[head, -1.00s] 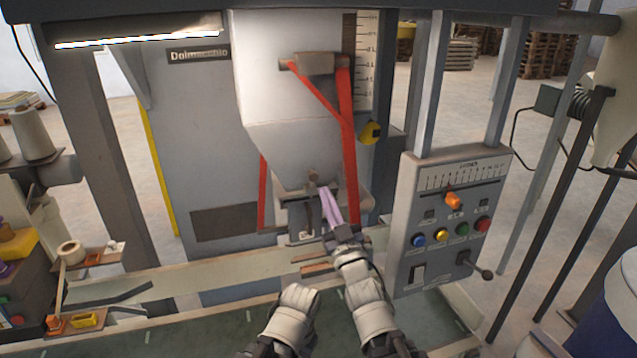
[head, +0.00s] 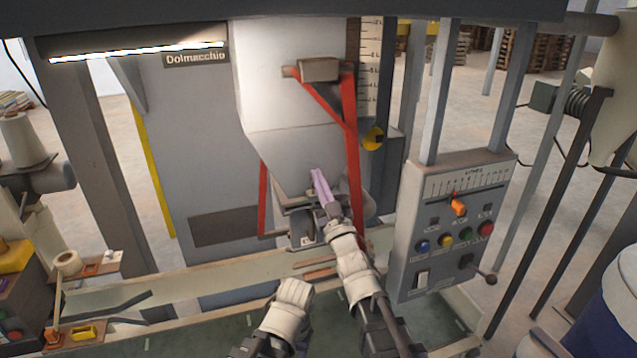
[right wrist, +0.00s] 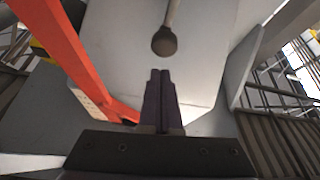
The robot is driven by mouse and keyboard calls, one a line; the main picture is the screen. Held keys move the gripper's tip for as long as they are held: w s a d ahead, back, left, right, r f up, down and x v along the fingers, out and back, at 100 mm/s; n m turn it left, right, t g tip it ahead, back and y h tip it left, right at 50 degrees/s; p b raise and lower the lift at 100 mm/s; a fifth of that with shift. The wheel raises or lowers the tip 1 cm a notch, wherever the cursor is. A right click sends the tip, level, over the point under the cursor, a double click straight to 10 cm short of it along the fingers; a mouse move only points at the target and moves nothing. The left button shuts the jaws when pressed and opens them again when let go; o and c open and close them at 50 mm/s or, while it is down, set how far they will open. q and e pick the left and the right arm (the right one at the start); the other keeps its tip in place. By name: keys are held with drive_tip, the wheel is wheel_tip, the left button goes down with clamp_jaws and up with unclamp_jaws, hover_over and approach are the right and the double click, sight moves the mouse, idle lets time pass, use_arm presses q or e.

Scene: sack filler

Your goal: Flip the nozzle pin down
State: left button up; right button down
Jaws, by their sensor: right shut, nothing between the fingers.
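The nozzle pin shows in the right wrist view as a pale rod with a dark round knob (right wrist: 164,40). The knob is just beyond my fingertips, with a visible gap. My right gripper (head: 317,175) is shut and empty, its purple fingers pointing up at the lower part of the white hopper (head: 290,150). Its two fingers also show side by side in the right wrist view (right wrist: 161,75). In the head view the knob is hidden behind or beside the fingertips. My left arm shows at the bottom centre, but its fingers do not show.
A red frame bar (head: 352,165) runs down close to the right of my right gripper. The control panel (head: 450,215) with coloured buttons and an orange slider stands further right. A pale conveyor rail (head: 190,280) crosses below the hopper.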

use_arm(q)
drive_tip(key=shift+w+f+b, duration=0.1)
drive_tip(key=shift+f+b, duration=0.2)
drive_tip(key=shift+f, duration=0.4)
use_arm(e)
drive_tip(key=shift+w+f, duration=0.2)
drive_tip(key=shift+f, duration=0.5)
use_arm(q)
wheel_tip(320, 180, down, 4)
drive_tip(key=b, duration=0.3)
drive_tip(key=shift+r+b, duration=0.1)
drive_tip(key=shift+b, duration=0.3)
use_arm(e)
wheel_tip(320, 180, down, 4)
drive_tip(key=shift+r, duration=0.15)
